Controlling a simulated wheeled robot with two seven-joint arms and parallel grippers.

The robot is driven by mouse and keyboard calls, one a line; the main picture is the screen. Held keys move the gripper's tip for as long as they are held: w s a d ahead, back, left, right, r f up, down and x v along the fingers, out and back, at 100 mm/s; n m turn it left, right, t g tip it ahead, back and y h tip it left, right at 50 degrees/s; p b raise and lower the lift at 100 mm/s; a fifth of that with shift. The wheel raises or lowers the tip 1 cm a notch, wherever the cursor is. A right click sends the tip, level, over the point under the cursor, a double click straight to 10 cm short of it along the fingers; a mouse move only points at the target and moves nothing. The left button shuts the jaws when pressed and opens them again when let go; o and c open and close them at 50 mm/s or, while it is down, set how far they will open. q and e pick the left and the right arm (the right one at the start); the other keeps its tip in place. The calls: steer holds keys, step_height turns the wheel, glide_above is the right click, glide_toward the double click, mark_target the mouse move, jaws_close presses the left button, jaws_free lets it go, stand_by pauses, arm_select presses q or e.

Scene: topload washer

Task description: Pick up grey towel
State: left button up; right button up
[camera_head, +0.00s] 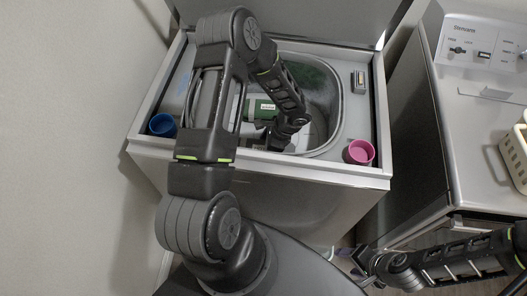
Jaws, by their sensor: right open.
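The topload washer (375,100) stands open in front of me with its lid raised. My left arm reaches over its front edge, and the left gripper (280,142) points down at the near side of the drum (337,95). Its fingers are mostly hidden, so I cannot tell whether they are open or shut. I cannot clearly make out a grey towel. A pale grey patch shows low in the drum beside the left gripper, but I cannot tell if it is cloth. My right gripper (356,264) is open and low, in front of the washer and outside it.
A blue cup (162,124) sits on the washer's left front rim, and a pink cup (359,152) on its right front corner. A green item with a white label (262,108) shows behind my left arm. A second appliance (470,115) with a cream basket (517,150) stands right.

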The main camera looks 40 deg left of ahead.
mark_target(263, 149)
arm_select(q)
steer(key=shift+c, duration=0.4)
steer(key=c, duration=1.6)
steer(key=shift+o, duration=0.2)
steer(key=shift+r, duration=0.1)
step_height(263, 149, up, 10)
steer(key=shift+f+b, duration=0.1)
steer(key=shift+b, duration=0.65)
